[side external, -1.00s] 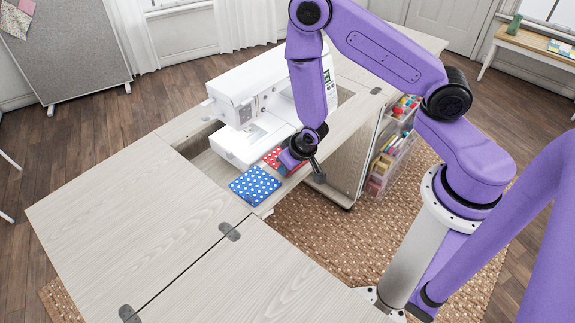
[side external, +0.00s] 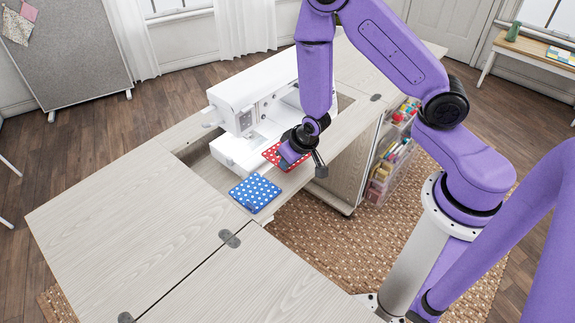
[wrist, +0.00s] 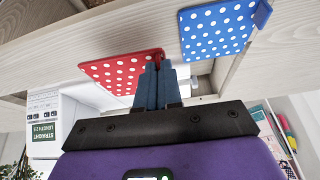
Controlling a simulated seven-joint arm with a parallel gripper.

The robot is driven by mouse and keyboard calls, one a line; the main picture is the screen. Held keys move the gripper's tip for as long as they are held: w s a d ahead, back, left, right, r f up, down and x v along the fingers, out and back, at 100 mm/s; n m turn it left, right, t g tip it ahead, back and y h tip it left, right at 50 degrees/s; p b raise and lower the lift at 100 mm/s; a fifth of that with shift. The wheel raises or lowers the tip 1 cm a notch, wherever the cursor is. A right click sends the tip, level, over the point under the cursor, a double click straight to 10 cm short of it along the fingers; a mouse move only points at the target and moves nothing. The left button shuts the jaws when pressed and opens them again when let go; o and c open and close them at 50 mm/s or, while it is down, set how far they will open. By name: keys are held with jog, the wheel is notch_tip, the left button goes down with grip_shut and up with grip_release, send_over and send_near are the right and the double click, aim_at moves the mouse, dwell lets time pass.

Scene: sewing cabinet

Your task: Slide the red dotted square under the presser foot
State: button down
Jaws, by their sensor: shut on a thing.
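The red dotted square (side external: 271,156) is in my gripper (side external: 287,165), between the white sewing machine (side external: 243,104) and my arm in the side view. In the wrist view the fingers (wrist: 158,72) are shut on an edge of the red square (wrist: 122,72). The square looks raised above the cabinet top. The blue dotted square (side external: 254,193) lies in front of the machine; it also shows in the wrist view (wrist: 217,28). The presser foot is too small to make out in the side view and does not show in the wrist view.
The machine sits in an opening of the wooden cabinet top (side external: 150,205), with a gap beside its bed. A clear drawer unit (side external: 388,170) with colourful supplies stands to the right, below the top. The front left of the top is clear.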

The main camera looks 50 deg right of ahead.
jog(key=shift+r, duration=0.2)
jog(key=shift+n, duration=0.3)
jog(key=w, duration=0.2)
jog(key=w+a, duration=0.1)
jog(key=w, duration=0.1)
jog(key=w+a, duration=0.1)
jog(key=w, duration=0.2)
jog(key=shift+w+a+f, duration=0.1)
jog(key=shift+a+f, duration=0.1)
jog(key=shift+f, duration=0.1)
jog(key=shift+w+f, duration=1.35)
jog(key=shift+f, duration=0.1)
jog(key=shift+w+f, duration=0.1)
jog(key=shift+w+f, duration=0.15)
jog(key=shift+w, duration=0.05)
jog(key=shift+f, duration=0.3)
jog(key=shift+w, duration=0.3)
